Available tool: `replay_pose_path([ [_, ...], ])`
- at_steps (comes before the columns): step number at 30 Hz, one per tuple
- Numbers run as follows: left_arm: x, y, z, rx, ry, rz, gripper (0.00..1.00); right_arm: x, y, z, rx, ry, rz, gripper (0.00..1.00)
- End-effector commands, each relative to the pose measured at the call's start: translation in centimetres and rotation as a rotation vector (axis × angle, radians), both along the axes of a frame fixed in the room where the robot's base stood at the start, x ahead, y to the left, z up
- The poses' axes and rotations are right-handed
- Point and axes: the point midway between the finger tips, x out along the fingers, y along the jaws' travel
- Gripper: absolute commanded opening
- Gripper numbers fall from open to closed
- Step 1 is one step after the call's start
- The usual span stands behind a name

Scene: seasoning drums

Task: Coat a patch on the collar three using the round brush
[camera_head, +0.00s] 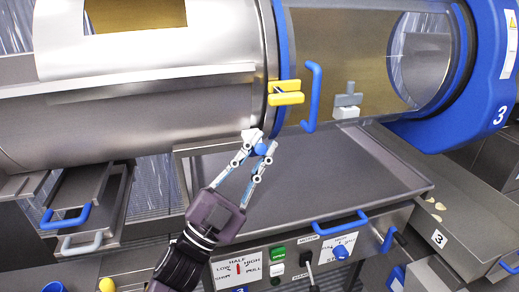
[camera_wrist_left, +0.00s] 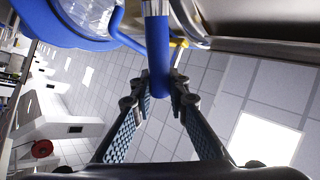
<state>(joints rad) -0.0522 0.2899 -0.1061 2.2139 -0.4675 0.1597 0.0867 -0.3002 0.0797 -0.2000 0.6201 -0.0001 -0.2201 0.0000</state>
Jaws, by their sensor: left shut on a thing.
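My left gripper (camera_head: 258,148) is shut on the blue handle of what looks like the round brush (camera_head: 262,150). A whitish tip (camera_head: 251,135) shows just above the fingers. In the left wrist view the fingers (camera_wrist_left: 158,90) close on the brush's blue handle (camera_wrist_left: 159,84), with a greyish length running up out of the picture. The large blue collar (camera_head: 487,80), marked 3, stands at the far right, well apart from the gripper. Blue curved parts also show at the upper left of the wrist view. I cannot make out a coated patch. My right gripper is not in view.
A steel drum (camera_head: 160,100) lies across the top left, with a yellow latch (camera_head: 285,93) and a blue upright handle (camera_head: 312,97) near the gripper. A grey-and-white piece (camera_head: 347,105) sits by the drum window. The steel tray (camera_head: 330,185) is clear; a control panel (camera_head: 285,258) is below.

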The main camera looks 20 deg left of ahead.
Motion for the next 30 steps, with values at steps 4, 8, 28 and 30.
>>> replay_pose_path([
  [4,0.3,0.2,0.0,0.000,0.000,0.000,0.00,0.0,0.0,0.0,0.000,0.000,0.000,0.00],
  [8,0.5,0.3,0.0,0.000,-0.001,-0.001,0.00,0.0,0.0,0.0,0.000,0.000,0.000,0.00],
  [28,1.7,-0.2,0.1,-0.002,-0.001,-0.001,0.00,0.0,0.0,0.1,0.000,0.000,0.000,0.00],
  [30,2.0,-0.7,0.1,-0.003,-0.001,-0.001,0.00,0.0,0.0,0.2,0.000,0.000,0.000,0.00],
])
